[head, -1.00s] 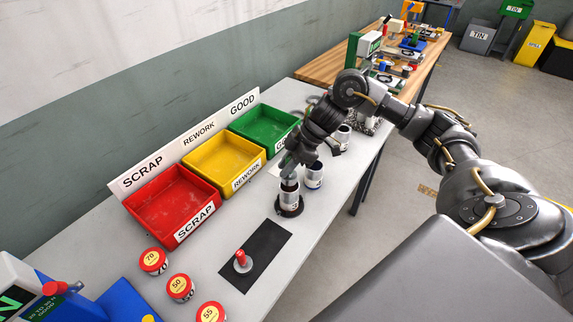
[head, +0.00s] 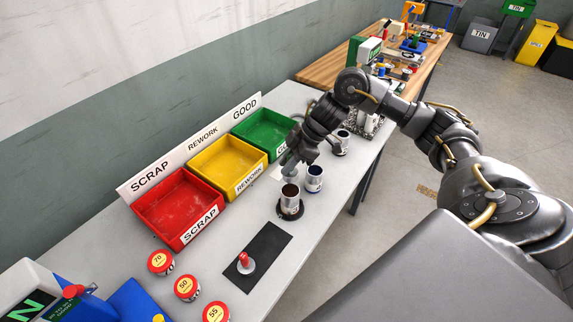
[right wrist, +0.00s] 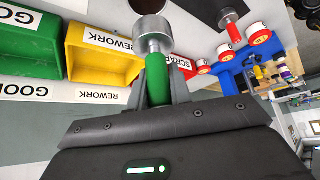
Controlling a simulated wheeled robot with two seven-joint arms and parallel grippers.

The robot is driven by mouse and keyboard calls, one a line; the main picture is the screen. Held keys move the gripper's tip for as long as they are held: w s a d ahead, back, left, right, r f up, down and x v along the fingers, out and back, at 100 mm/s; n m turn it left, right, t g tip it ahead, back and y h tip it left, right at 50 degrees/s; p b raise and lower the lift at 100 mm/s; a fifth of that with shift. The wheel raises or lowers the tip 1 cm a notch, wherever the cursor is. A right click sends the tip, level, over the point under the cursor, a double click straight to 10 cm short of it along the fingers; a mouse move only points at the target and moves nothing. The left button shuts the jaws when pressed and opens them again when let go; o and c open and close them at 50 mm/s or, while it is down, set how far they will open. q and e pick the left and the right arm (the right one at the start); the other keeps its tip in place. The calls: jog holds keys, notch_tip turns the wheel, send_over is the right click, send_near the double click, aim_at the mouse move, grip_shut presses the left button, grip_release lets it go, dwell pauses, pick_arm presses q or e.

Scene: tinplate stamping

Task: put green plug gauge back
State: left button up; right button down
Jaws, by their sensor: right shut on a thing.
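My right gripper (head: 292,158) is shut on the green plug gauge, just above and behind an open can (head: 290,202) on a dark round base. In the right wrist view the green plug gauge (right wrist: 158,80) shows its green handle between the fingers (right wrist: 160,97) and its silver metal plug beyond them. In the head view the gauge is small and mostly hidden by the gripper. A red-handled plug gauge (head: 244,261) stands on the black mat (head: 268,246). The rest of the mat is bare. My left gripper is not in view.
Red (head: 152,206), yellow (head: 208,159) and green (head: 243,130) trays line the wall side. A second can (head: 314,180) stands beside the first, another (head: 342,142) farther back. Red-lidded tins (head: 187,287) stand at the near edge.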

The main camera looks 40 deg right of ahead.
jog(key=shift+s+a+f, duration=0.1)
jog(key=shift+s, duration=0.05)
jog(key=s+a+f+n+p, duration=0.2)
jog(key=s+a+f+p, duration=0.1)
jog(key=s+a, duration=1.6)
jog(key=shift+w+d+f+m+b, duration=0.35)
jog(key=shift+w+d+f+b, duration=0.9)
jog(key=shift+w+f+b, duration=0.95)
jog(key=shift+w+d+f+m+b, duration=0.3)
jog(key=shift+w+d+f+b, duration=1)
jog(key=shift+w+f+b, duration=0.85)
jog(key=shift+w+d+f+m+b, duration=0.35)
jog(key=shift+w+d+f+b, duration=0.9)
jog(key=shift+w+f+b, duration=0.9)
